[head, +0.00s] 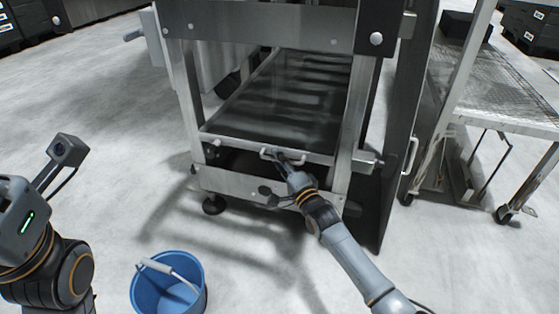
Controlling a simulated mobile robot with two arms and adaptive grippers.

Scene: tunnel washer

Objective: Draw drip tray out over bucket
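The drip tray (282,105) is a long, shallow metal tray with a dark wet-looking inside, sitting low in the washer's steel frame. Its front edge, with a small handle (268,153), is at the front of the frame. My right gripper (284,158) is at this handle; its fingers are too small and partly hidden to show whether they are shut on it. The blue bucket (143,299) stands on the floor at the lower left, apart from the tray, with a pale handle across its opening. My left arm is at the left edge; its gripper fingers are not visible.
The washer's steel frame (181,95) stands on feet around the tray. A dark open door panel (404,130) is to its right, beside a wheeled mesh-top cart (500,95). The floor (235,262) between the bucket and the washer is clear.

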